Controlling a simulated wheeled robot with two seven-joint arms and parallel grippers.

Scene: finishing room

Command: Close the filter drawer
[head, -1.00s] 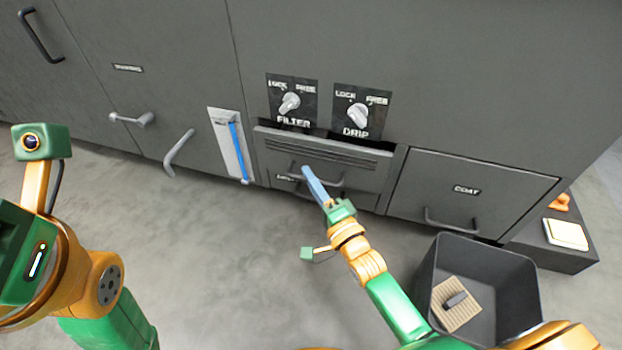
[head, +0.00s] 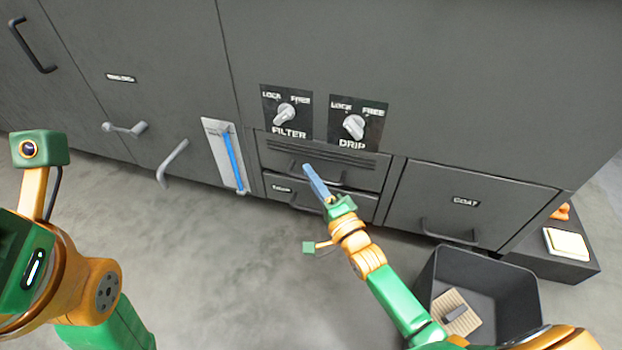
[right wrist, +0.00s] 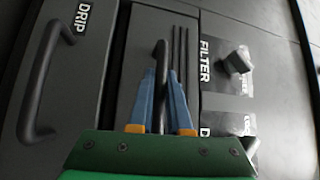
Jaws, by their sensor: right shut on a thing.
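The filter drawer (head: 276,155) is the slotted grey front below the FILTER and DRIP knobs. In the head view it looks flush or nearly flush with the cabinet. My right gripper (head: 308,169) is at its handle (head: 338,182). In the right wrist view, the blue fingers of the right gripper (right wrist: 161,100) are shut with the dark handle bar (right wrist: 160,65) between them. The FILTER knob (head: 285,113) appears turned toward FREE. My left arm shows at the left of the head view, but its gripper fingers are out of view.
Just below is a lower labelled drawer (head: 300,196). The COAT drawer (head: 490,190) is to the right. The DRIP knob (head: 353,126) appears turned toward LOCK. A dark open bin (head: 500,275) stands on the floor at right. A blue gauge strip (head: 232,160) is left of the drawers.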

